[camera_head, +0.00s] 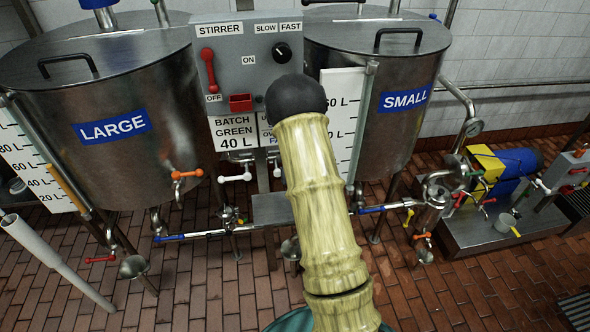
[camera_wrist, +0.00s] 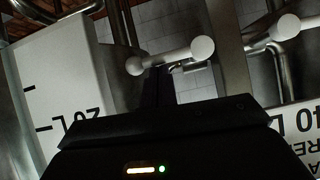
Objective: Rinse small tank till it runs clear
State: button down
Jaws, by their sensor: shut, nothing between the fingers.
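The steel small tank (camera_head: 385,125) with a blue SMALL label stands right of centre, its lid on. Its white level scale (camera_head: 338,125) and upright tube (camera_head: 361,120) face me. My arm covers part of its left underside. White-handled valves (camera_head: 235,178) sit below the control panel. In the wrist view my gripper (camera_wrist: 164,95) is shut and empty, close to a white valve handle (camera_wrist: 172,56). I cannot tell whether they touch. A blue-handled valve (camera_head: 371,210) and a yellow-handled one (camera_head: 409,216) are on the low pipe at right. No running liquid is visible.
The steel large tank (camera_head: 100,125) stands left. The control panel (camera_head: 245,65) between the tanks has a red stirrer lever (camera_head: 208,70) and a black speed knob (camera_head: 282,52). A yellow-and-blue pump (camera_head: 505,170) stands right. Brick floor (camera_head: 200,290) is open in front.

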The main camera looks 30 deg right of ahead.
jog(key=shift+d+f, duration=0.1)
jog(key=shift+f, duration=0.1)
notch_tip(320, 180, down, 4)
jog(key=m+t+y+b, duration=0.1)
jog(key=m+y, duration=0.1)
jog(key=m+t+y, duration=0.1)
jog(key=m+y, duration=0.1)
jog(key=shift+s+d+f+b, duration=0.1)
jog(key=shift+s+f+b, duration=0.05)
jog(key=shift+b, duration=0.2)
dwell(0.3)
dwell(0.4)
dwell(4.1)
